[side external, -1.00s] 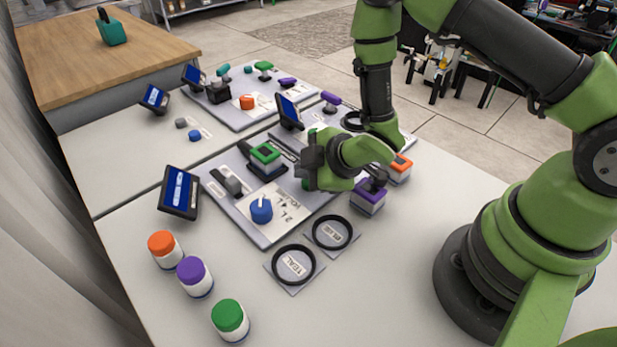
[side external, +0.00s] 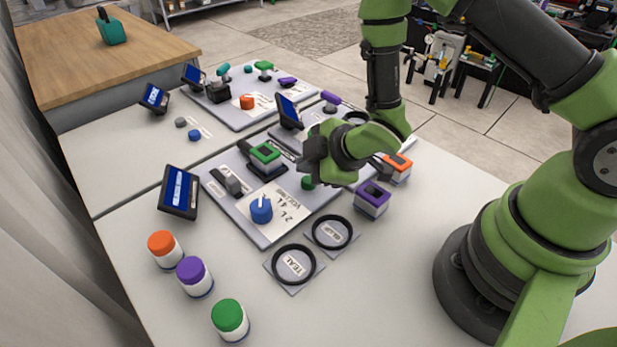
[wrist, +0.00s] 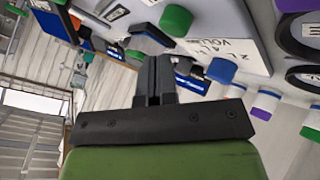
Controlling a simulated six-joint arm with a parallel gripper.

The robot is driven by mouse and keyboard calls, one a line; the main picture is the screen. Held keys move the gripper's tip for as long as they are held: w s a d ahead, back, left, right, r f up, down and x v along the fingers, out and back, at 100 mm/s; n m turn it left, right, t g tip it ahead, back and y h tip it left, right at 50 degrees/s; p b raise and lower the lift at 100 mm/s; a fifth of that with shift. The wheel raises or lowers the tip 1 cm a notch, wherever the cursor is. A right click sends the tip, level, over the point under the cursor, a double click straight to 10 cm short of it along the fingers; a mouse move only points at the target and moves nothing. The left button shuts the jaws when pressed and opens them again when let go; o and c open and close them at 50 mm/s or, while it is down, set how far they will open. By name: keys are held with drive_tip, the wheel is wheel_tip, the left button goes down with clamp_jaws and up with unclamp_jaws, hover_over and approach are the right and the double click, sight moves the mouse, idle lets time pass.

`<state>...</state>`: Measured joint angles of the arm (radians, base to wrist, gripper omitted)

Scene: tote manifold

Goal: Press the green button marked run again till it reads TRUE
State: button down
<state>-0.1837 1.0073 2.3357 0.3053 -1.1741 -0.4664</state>
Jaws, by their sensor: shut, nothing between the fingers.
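A round green button (side external: 308,182) sits on the grey panel (side external: 270,236), just below and beside my gripper. It also shows as a green cap in the wrist view (wrist: 175,20), beyond the fingertips. Its marking cannot be read. My gripper (side external: 312,172) is over the panel's right part, fingers shut together and empty. The shut fingers also show in the wrist view (wrist: 153,62), apart from the green cap in the picture. A tilted dark display (side external: 178,192) with a blue screen stands at the panel's left; its text is too small to read.
The panel also carries a blue knob (side external: 261,209), a grey switch (side external: 229,182) and a green-framed block (side external: 265,155). A purple block (side external: 372,198) and an orange block (side external: 397,167) stand right. Black rings (side external: 293,265) and capped jars (side external: 230,319) occupy the front.

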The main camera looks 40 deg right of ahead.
sight(309, 183)
drive_tip(key=shift+r, duration=1.95)
drive_tip(key=shift+r, duration=0.1)
wheel_tip(309, 183, up, 8)
drive_tip(key=d+r+m+h, duration=0.1)
drive_tip(key=d+m, duration=0.1)
drive_tip(key=m, duration=0.2)
drive_tip(key=s+r+m+g, duration=0.1)
drive_tip(key=s+r+m, duration=0.4)
drive_tip(key=s, duration=0.4)
drive_tip(key=s+d+r+m+y, duration=0.1)
drive_tip(key=s+r+m, duration=0.5)
drive_tip(key=s+r, duration=0.2)
drive_tip(key=shift+s+d+g, duration=0.3)
drive_tip(key=shift+s+g, duration=0.1)
drive_tip(key=shift+s, duration=0.35)
drive_tip(key=shift+r, duration=0.1)
